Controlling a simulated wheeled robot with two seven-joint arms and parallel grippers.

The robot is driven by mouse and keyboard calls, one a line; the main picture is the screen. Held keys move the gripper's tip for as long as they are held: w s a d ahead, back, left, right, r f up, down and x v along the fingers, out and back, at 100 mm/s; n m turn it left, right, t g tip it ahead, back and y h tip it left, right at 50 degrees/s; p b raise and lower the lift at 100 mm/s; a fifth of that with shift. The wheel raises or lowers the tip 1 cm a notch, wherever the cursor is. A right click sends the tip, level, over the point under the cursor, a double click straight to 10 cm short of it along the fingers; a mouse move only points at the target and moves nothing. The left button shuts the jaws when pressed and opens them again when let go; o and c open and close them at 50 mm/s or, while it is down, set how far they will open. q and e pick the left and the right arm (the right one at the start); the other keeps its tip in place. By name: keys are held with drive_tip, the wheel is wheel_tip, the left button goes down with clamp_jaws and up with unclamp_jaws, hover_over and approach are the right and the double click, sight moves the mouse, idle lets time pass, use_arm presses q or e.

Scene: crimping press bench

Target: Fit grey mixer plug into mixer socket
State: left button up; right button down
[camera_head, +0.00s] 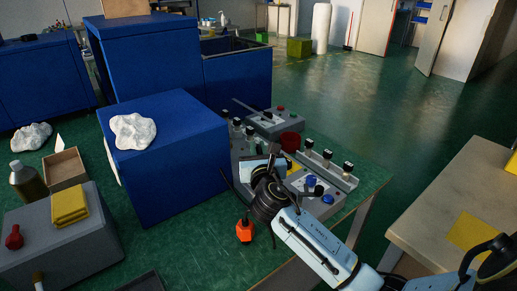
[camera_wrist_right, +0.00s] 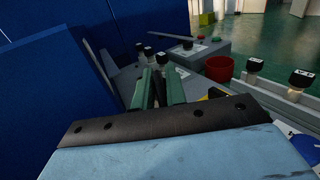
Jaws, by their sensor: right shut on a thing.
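My right gripper (camera_head: 270,154) reaches over the grey connector panels at the bench's right side. In the right wrist view its two green fingers (camera_wrist_right: 158,84) are closed around a narrow dark piece, taken to be the grey mixer plug; it is mostly hidden between them. Just beyond the fingers stand several black-topped plugs with pale labels (camera_wrist_right: 162,58) on a grey panel. I cannot tell which opening is the mixer socket; part of the panel is hidden by the gripper. My left gripper is not in view.
A blue box (camera_head: 165,170) stands close left of the gripper. A red cup (camera_head: 290,141) and a strip of plugs (camera_head: 328,163) are beyond and right. A grey box with a blue knob (camera_head: 312,186) is beside my wrist. An orange object (camera_head: 244,231) lies in front.

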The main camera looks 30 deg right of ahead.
drive_tip(key=shift+f+b, duration=0.55)
drive_tip(key=shift+f, duration=0.4)
drive_tip(key=shift+r, duration=0.1)
drive_tip(key=shift+r+p, duration=1.05)
drive_tip(key=shift+p, duration=0.35)
drive_tip(key=shift+p, duration=0.45)
idle(0.5)
drive_tip(key=shift+p, duration=0.5)
drive_tip(key=shift+f+b, duration=0.8)
drive_tip(key=shift+f, duration=0.3)
idle(0.4)
